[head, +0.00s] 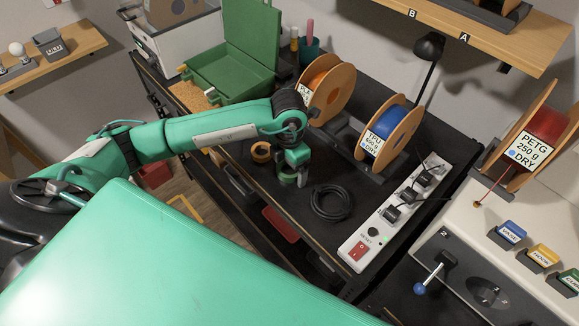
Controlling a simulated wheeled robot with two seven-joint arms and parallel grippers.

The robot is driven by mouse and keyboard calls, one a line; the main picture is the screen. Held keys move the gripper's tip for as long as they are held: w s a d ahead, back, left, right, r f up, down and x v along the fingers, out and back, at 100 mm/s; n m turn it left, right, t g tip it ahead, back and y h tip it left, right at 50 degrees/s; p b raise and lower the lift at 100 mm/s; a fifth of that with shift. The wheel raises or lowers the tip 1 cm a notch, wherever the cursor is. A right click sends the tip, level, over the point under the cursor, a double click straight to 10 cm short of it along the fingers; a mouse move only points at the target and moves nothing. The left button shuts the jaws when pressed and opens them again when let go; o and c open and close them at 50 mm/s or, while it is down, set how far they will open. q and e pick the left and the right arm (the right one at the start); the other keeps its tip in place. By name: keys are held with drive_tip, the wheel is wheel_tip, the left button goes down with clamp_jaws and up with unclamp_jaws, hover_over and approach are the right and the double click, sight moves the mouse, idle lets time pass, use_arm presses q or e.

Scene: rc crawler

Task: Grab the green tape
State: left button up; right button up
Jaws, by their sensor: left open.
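The green tape (287,179) is a small roll on the black workbench top, near its front edge. My left arm reaches in from the left and bends down at the wrist. My left gripper (296,174) is open and points down right at the green tape. The gripper hides part of the roll, and I cannot tell whether the fingers touch it. My right gripper is not in view.
A tan tape roll (261,151) lies just left of the gripper. A coiled black cable (331,202) lies to the right, before a white power strip (397,212). Orange (328,90) and blue (391,132) filament spools and an open green toolbox (232,72) stand behind.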

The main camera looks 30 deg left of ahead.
use_arm(q)
drive_tip(key=c, duration=1.1)
